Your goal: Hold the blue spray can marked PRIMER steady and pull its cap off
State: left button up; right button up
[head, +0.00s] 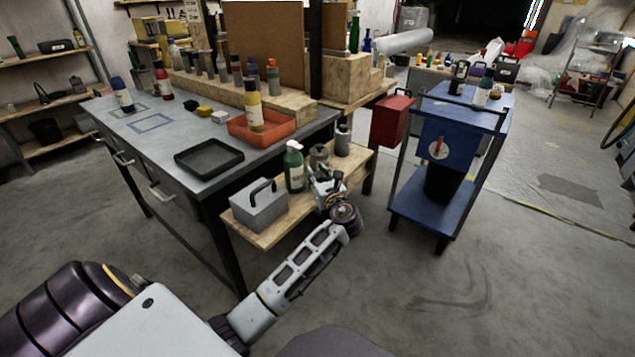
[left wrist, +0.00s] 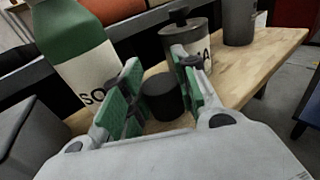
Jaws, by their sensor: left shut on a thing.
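A blue can (head: 122,96) with a pale label and dark top stands upright at the left end of the grey workbench; its lettering is too small to read, so I cannot tell whether it says PRIMER. My left gripper (head: 328,186) is far from it, low over the wooden shelf at the bench's right end. In the left wrist view, its green-padded fingers (left wrist: 160,88) are shut on a short black cylinder (left wrist: 163,99). I cannot tell whether that is a cap or what it belongs to. My right gripper is not in view.
The wooden shelf (head: 275,229) holds a green bottle (head: 294,172), a grey box (head: 258,208) with a black handle, and grey cans (head: 343,143) close around the gripper. A black tray (head: 209,157) and orange tray (head: 290,138) lie on the bench. A blue cart (head: 420,208) stands right.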

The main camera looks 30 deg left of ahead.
pick_arm(q)
jog(key=shift+f, duration=0.95)
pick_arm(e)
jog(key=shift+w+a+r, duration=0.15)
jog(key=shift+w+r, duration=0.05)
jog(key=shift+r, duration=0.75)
pick_arm(q)
jog(key=shift+f, duration=0.15)
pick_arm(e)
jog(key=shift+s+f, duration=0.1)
pick_arm(q)
jog(key=o, duration=0.9)
jog(key=shift+c, duration=0.2)
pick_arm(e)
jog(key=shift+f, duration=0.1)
